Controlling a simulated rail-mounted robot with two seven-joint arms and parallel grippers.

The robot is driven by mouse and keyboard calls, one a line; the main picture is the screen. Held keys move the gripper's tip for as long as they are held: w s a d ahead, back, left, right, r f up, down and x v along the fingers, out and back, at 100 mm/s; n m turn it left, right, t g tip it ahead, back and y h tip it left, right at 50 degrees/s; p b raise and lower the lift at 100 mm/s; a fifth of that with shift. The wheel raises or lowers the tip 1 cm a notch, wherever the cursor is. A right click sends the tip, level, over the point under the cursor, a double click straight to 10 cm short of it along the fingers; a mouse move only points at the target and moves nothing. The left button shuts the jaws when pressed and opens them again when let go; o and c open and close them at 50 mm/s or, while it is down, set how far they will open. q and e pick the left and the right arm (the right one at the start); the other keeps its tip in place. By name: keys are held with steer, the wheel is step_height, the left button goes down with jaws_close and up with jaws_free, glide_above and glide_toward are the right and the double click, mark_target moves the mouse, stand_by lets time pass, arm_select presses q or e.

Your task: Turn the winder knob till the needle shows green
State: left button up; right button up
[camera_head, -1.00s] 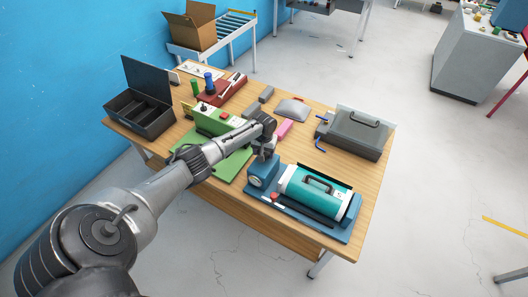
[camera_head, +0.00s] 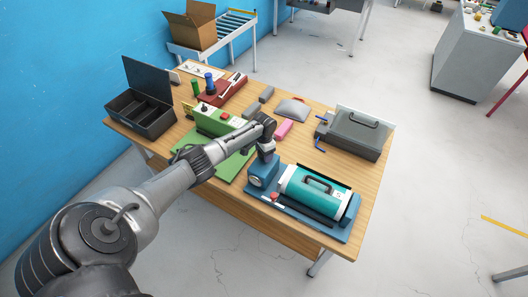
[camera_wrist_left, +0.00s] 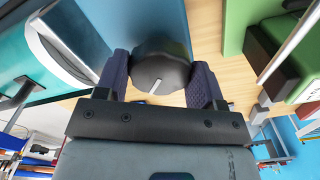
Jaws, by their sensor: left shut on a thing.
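The black winder knob (camera_wrist_left: 163,72) with a white mark sits between the two padded fingers of my left gripper (camera_wrist_left: 160,84) in the left wrist view. The gripper is shut on it. In the head view my left gripper (camera_head: 267,156) points down at the top of the blue winder housing (camera_head: 265,170), and hides the knob there. A round pale dial (camera_head: 257,182) is on the housing's front; its needle and colours are too small to read. A teal cylinder (camera_head: 300,190) with a black handle lies beside the housing on a blue base. My right gripper is not in view.
A grey case (camera_head: 355,135) stands behind the teal cylinder, and a pink block (camera_head: 284,129) is near the gripper. An open black box (camera_head: 140,110) stands at the table's left.

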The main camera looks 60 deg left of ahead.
arm_select(q)
steer(key=m, duration=0.6)
steer(key=shift+r+m, duration=0.1)
steer(key=shift+m, duration=0.2)
stand_by(0.4)
steer(key=o, duration=0.9)
step_height(320, 180, up, 14)
steer(key=shift+f, duration=0.15)
stand_by(0.4)
